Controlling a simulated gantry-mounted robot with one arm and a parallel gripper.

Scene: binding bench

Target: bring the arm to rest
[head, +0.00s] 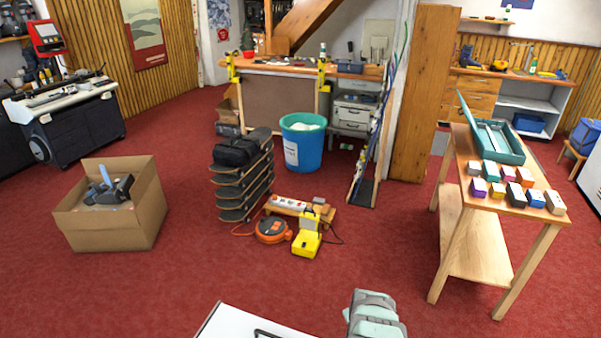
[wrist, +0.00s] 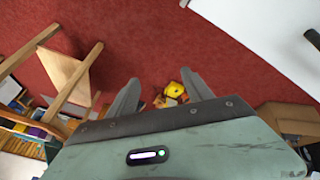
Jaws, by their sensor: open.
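My gripper (wrist: 161,88) shows in the wrist view, its two grey fingers spread apart with nothing between them. Beyond the fingertips are the red carpet and, far below, a yellow object. Part of my pale green arm (head: 374,315) shows at the bottom of the head view, right of centre, beside a white surface. The fingers do not show in the head view.
A wooden bench (head: 455,190) at right carries a teal open case (head: 492,140) and several small boxes. A cardboard box (head: 112,220) stands at left. Stacked skateboards (head: 243,190), an orange cable reel (head: 272,230) and a blue bin (head: 303,145) stand mid-floor.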

